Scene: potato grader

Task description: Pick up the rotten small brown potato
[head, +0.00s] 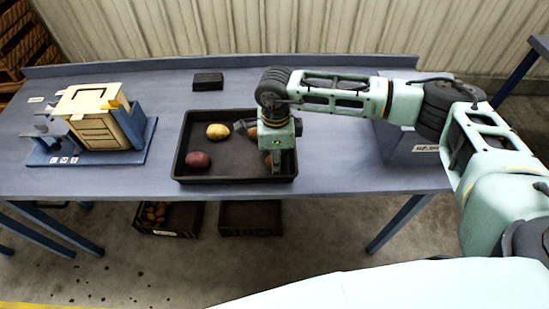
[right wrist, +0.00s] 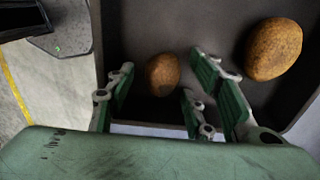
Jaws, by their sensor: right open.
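In the right wrist view a small brown potato (right wrist: 162,72) with a darker patch on its lower side lies on the tray floor. It sits between the spread fingers of my right gripper (right wrist: 160,82), which is open and empty; I cannot tell whether a finger touches it. A larger, lighter brown potato (right wrist: 274,48) lies to the right, outside the fingers. In the head view my right gripper (head: 274,160) points down over the right part of the black tray (head: 228,181) and hides most of what is under it. My left gripper is not in view.
In the tray a yellow potato (head: 217,131) and a dark red potato (head: 197,160) lie left of the gripper. A wooden drawer-like unit (head: 96,120) stands at the table's left. A black block (head: 208,81) lies behind the tray. Crates (head: 250,218) stand under the table.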

